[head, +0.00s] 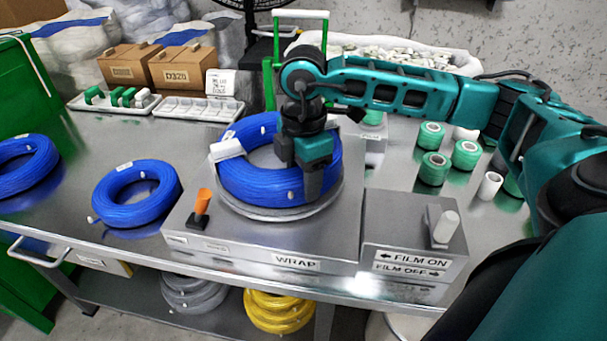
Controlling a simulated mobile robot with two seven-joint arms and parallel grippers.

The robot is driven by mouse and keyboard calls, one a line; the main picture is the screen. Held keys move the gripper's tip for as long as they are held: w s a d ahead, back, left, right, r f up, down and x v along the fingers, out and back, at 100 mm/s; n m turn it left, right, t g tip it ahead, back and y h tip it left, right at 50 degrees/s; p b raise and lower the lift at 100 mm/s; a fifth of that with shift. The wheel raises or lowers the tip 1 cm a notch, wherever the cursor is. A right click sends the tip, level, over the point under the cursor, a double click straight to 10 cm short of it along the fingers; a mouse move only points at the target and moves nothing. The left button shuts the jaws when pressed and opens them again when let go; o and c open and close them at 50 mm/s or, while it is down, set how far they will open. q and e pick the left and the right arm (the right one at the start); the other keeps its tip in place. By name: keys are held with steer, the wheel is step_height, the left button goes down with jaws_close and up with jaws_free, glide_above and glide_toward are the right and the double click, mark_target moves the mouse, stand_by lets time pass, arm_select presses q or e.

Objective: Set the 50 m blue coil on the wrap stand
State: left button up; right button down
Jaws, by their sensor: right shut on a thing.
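A blue coil (262,187) is over the round plate (270,214) of the metal stand marked WRAP (235,235). It lies flat or nearly so; I cannot tell whether its full weight rests on the plate. My right gripper (312,187) points down and is shut on the right side of this coil's ring. A white piece (227,149) shows at the coil's upper left; no length can be read on it. The gripper and wrist hide part of the coil's right and back. My left gripper is out of view.
Two more blue coils (136,193) (26,164) lie on the steel table to the left. An orange lever (202,202) stands at the stand's left corner. A film switch box (410,225) and green rolls (433,168) are on the right. Cartons (182,68) and trays stand behind.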

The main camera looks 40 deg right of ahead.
steer(key=shift+w+r, duration=0.1)
steer(key=shift+r, duration=0.1)
steer(key=c, duration=0.8)
jaws_free()
steer(key=shift+o, duration=0.2)
steer(key=shift+o, duration=0.4)
steer(key=shift+f, duration=0.1)
steer(key=o, duration=0.5)
steer(key=shift+s+f, duration=0.2)
steer(key=shift+s, duration=0.05)
steer(key=shift+w+r+p, duration=0.1)
steer(key=shift+r+p, duration=2.75)
steer(key=shift+r, duration=0.85)
